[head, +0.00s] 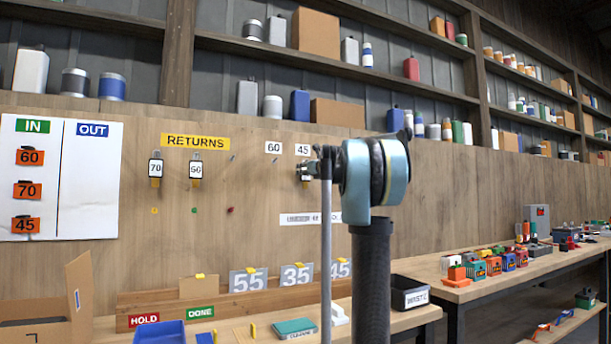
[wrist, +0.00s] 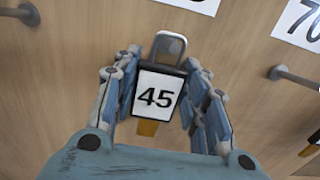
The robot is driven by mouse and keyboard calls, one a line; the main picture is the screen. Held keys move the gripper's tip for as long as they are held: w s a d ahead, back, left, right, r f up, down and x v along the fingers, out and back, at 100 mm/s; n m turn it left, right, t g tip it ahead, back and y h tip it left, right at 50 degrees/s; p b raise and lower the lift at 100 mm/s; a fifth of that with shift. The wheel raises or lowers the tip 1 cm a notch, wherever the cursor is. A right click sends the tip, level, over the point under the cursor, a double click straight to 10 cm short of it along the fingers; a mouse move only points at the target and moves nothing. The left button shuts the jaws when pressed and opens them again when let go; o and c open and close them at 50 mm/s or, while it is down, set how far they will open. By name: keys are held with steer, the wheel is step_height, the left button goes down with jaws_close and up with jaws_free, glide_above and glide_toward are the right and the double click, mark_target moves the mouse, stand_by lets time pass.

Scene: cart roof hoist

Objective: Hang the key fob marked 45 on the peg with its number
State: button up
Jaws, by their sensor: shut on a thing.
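The key fob marked 45 (wrist: 158,97) is a white-faced tag in a dark frame with a metal loop on top and an orange-yellow end below. My gripper (wrist: 160,78) is shut on it, with a finger on each side; the fob is upright, slightly tilted. In the head view my gripper (head: 308,170) is at the board, just below the number label 45 (head: 303,149), and my arm hides much of it. In the wrist view a peg (wrist: 118,68) stands left of the fob and another peg (wrist: 290,75) stands right, below label 70 (wrist: 300,22). Whether the loop touches a peg cannot be told.
Fobs hang under the RETURNS sign (head: 195,141), one marked 70 (head: 155,168). A label 60 (head: 273,148) is left of label 45. A bench below holds number plates, a blue tray (head: 160,333) and a dark bin (head: 410,293). An IN/OUT board (head: 90,190) is at left.

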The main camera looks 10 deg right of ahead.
steer(key=o, duration=1.3)
steer(key=shift+c, duration=0.2)
steer(key=shift+s, duration=0.1)
steer(key=v, duration=1.1)
steer(key=shift+s, duration=0.3)
